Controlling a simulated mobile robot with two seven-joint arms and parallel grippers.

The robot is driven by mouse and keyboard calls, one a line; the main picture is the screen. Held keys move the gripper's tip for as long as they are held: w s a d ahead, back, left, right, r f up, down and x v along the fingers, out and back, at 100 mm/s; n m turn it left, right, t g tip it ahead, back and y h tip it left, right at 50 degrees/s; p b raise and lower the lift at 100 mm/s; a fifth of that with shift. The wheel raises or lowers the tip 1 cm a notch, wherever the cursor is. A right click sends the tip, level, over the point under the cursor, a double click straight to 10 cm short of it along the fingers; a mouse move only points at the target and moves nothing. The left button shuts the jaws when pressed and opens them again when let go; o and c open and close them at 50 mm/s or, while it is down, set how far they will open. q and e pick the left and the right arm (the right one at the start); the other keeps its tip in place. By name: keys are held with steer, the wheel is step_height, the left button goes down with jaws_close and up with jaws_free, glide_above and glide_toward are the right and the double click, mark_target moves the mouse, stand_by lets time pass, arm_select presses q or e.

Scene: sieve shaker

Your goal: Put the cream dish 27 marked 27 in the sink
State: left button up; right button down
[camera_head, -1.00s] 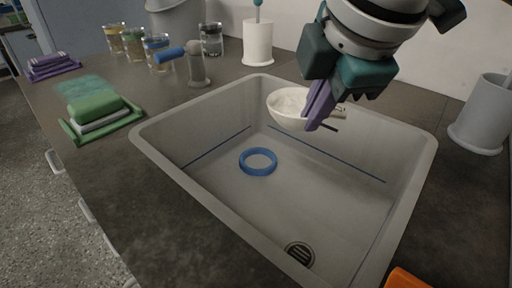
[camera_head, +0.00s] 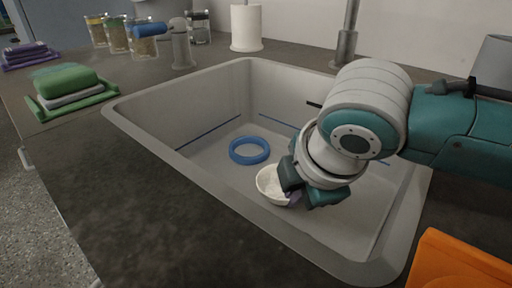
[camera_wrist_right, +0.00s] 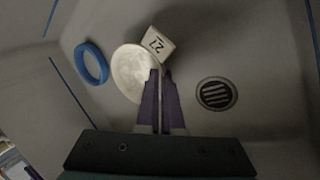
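The cream dish 27 (camera_head: 270,184) is a small white round bowl, low inside the grey sink (camera_head: 140,108). In the right wrist view the dish (camera_wrist_right: 128,72) shows with its tag marked 27 (camera_wrist_right: 157,44) at its rim. My right gripper (camera_head: 292,199) reaches down into the sink at the dish's right side. Its purple fingers (camera_wrist_right: 155,74) are close together on the dish's rim and appear shut on it. Whether the dish touches the sink floor I cannot tell. My left gripper is not in view.
A blue ring (camera_head: 249,150) lies on the sink floor beside the dish, and the drain (camera_wrist_right: 216,94) shows in the wrist view. A faucet (camera_head: 347,40) stands behind the sink. A green sponge tray (camera_head: 72,105) is at left; an orange object (camera_head: 460,265) is front right.

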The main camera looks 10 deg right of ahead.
steer(key=shift+f, duration=0.1)
steer(key=shift+f, duration=0.1)
steer(key=c, duration=1.1)
jaws_free()
steer(key=shift+o, duration=0.2)
steer(key=p+v, duration=0.6)
steer(key=v, duration=0.6)
